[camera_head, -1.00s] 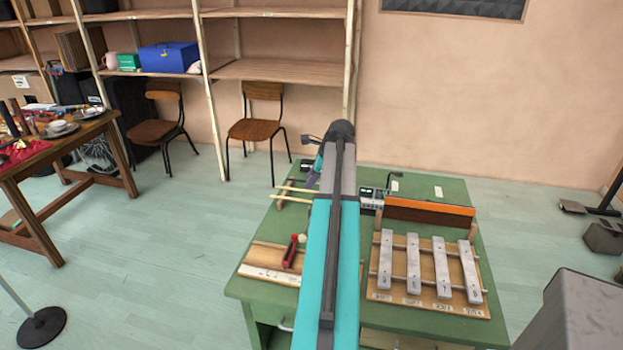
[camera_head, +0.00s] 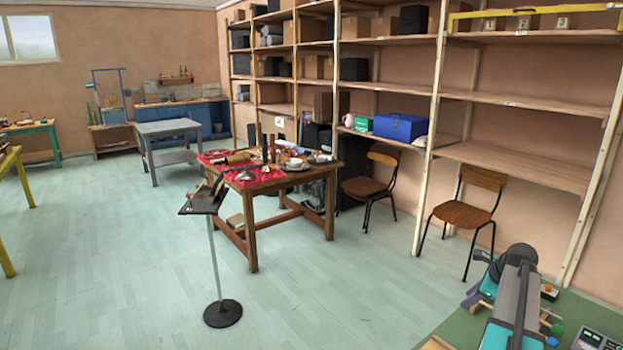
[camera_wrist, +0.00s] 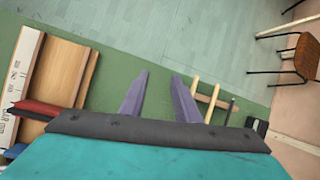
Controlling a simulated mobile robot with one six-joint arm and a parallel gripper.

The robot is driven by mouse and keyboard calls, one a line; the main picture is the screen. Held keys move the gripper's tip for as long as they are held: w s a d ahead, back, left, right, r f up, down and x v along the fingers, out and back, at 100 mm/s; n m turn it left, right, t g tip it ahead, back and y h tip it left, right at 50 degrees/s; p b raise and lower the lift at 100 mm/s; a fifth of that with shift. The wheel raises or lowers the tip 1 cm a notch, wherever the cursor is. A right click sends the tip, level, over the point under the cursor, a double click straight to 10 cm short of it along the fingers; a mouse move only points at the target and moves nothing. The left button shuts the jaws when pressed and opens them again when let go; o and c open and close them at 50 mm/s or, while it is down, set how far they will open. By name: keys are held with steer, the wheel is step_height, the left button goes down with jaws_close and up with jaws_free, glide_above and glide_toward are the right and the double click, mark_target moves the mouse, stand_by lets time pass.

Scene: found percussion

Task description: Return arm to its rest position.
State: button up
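My arm (camera_head: 514,305), teal and grey, reaches in at the lower right of the head view, over a green table (camera_head: 577,318). In the wrist view my gripper (camera_wrist: 161,76) shows two purple fingers standing apart, with nothing between them. They are above the green table top (camera_wrist: 115,85). Pale wooden sticks (camera_wrist: 211,101) show just right of the right finger; I cannot tell how far below they lie. In the head view the fingertips are mostly hidden by the arm.
A wooden board (camera_wrist: 64,75) with a white strip lies left in the wrist view. Chairs (camera_head: 462,213) stand before the shelves (camera_head: 520,152). A cluttered wooden table (camera_head: 262,184) and a black-based stand (camera_head: 222,313) are further left. Open floor lies between.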

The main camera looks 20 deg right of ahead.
steer(key=w+a+f+n+g+y, duration=0.2)
steer(key=w+a+f, duration=0.2)
steer(key=a+f, duration=0.9)
steer(key=w+a+f+n+g+y, duration=0.1)
steer(key=w+a+f+n+g, duration=0.15)
steer(key=a+f, duration=1)
steer(key=s+a+f+n+g, duration=0.25)
steer(key=s+a+f, duration=0.2)
steer(key=a, duration=0.55)
steer(key=s+a+f+n+g, duration=0.1)
steer(key=s+a+f+n, duration=0.4)
steer(key=a, duration=0.5)
steer(key=s+a+f+n+g, duration=0.15)
steer(key=s+a+f, duration=0.25)
steer(key=s+a, duration=0.4)
steer(key=s+a+f+n+h, duration=0.1)
steer(key=s+n, duration=0.6)
steer(key=n, duration=0.1)
steer(key=s+a+f+n+g+h, duration=0.1)
steer(key=s+a+f+n+h, duration=0.1)
steer(key=s+n, duration=0.5)
steer(key=shift+s+n, duration=0.2)
steer(key=shift+n, duration=0.45)
steer(key=shift+g, duration=0.25)
